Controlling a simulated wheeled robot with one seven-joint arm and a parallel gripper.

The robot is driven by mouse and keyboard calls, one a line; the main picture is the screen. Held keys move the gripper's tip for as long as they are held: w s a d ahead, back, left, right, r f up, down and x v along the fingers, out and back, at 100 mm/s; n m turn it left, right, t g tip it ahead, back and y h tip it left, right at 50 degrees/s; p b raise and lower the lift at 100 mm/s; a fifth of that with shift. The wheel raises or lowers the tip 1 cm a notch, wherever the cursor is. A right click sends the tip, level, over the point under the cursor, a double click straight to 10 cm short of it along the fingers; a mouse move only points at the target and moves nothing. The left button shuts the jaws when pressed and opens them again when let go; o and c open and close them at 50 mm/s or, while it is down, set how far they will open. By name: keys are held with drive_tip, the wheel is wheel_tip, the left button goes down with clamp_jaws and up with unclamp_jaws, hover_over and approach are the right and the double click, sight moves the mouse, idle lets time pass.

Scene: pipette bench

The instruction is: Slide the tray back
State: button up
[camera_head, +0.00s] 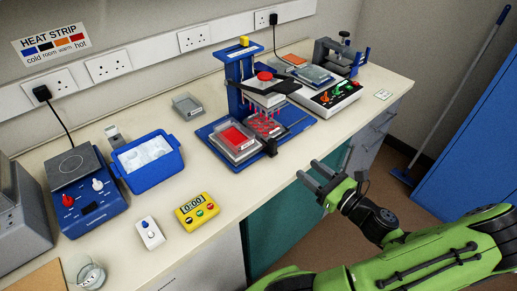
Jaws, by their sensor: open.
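The blue pipetting stand (237,80) stands on the bench at centre, with a yellow knob on top and a red-capped head (265,84) over several tips. At its base is a tray (244,157) with a red-filled reservoir (236,137) at left and a plate with red wells (265,124) under the head. Part of the tray is hidden by the stand and the plates. My gripper (312,175) is open and empty, to the right of and in front of the stand, near the bench's front edge. It is apart from the tray.
A blue ice tub (147,161), a blue hotplate (89,212), a yellow timer (197,211) and a small white device (150,233) stand to the left. A white device with coloured knobs (335,97) stands right of the stand. Bench between timer and stand is clear.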

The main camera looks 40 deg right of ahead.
sight(276, 144)
drive_tip(key=w+b, duration=0.1)
drive_tip(key=w, duration=0.7)
drive_tip(key=w+b, duration=0.1)
drive_tip(key=w, duration=0.6)
drive_tip(key=shift+w+a, duration=0.2)
drive_tip(key=shift+w, duration=0.2)
clamp_jaws()
